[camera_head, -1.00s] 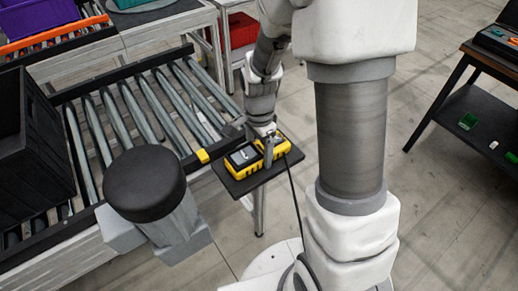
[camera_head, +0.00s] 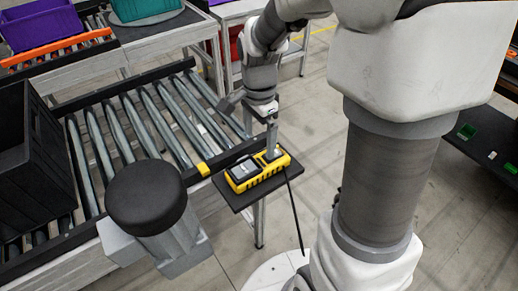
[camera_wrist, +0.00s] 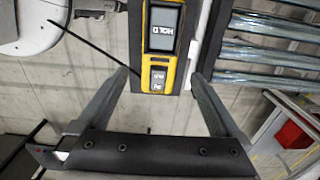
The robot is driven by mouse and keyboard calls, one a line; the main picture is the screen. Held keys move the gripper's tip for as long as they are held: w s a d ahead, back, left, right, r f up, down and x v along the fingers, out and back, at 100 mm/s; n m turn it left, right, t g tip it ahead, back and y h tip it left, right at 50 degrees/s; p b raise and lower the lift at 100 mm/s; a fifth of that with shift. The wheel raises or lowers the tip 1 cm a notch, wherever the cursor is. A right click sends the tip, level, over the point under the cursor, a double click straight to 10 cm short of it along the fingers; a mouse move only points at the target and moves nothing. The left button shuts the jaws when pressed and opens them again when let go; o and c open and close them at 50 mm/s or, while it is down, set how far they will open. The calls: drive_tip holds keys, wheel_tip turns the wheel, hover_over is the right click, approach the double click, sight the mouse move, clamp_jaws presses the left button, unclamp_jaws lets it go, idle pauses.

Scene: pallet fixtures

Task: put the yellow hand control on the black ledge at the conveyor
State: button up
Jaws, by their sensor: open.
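The yellow hand control (camera_head: 265,180), with a dark screen and a black cable, lies flat on the black ledge (camera_head: 236,204) beside the conveyor. In the wrist view the hand control (camera_wrist: 163,30) lies between dark ledge strips (camera_wrist: 135,40), its screen facing me. My gripper (camera_head: 272,150) is at the control's far right end in the head view. In the wrist view my gripper (camera_wrist: 160,78) is open, its two fingers spread to either side of the control's near end, with a visible gap on each side. Whether the fingertips are clear of the ledge is hard to tell.
The roller conveyor (camera_head: 130,118) runs left of the ledge, with a small yellow block (camera_head: 203,169) on its rail. A black crate (camera_head: 35,150) stands on the rollers. A round black-topped post (camera_head: 146,195) stands in front.

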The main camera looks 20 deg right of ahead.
drive_tip(key=s+r+n+t, duration=0.5)
drive_tip(key=s+r+n, duration=0.9)
drive_tip(key=shift+t, duration=0.3)
idle(1.5)
